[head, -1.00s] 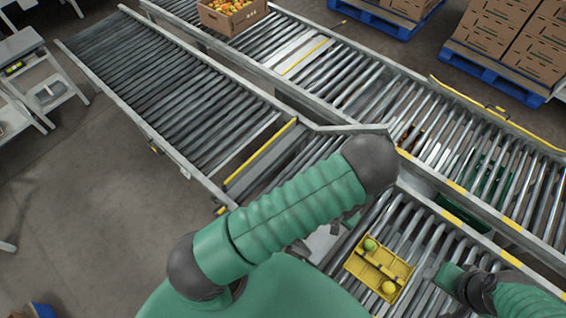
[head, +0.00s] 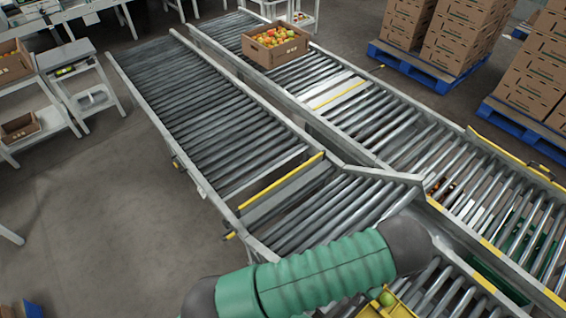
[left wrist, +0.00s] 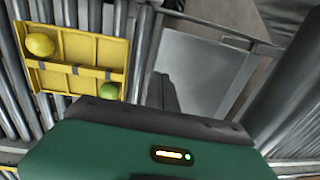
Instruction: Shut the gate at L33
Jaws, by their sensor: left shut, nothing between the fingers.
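A yellow-edged plate (head: 281,183) crosses the near-left roller conveyor and looks like a gate. A second yellow-edged plate (head: 337,95) lies across the far conveyor. No L33 label is readable, so I cannot tell which is meant, or whether either is open. My left arm spans the bottom of the head view, and its gripper is hidden there. In the left wrist view, the left gripper (left wrist: 165,92) shows as a green housing with dark fingers, shut and empty, over a grey plate (left wrist: 205,70) beside the rollers. My right gripper is out of view.
A yellow tray (left wrist: 75,48) with a yellow and a green fruit lies on rollers near my left gripper. Stacked cartons on blue pallets (head: 425,68) stand behind.

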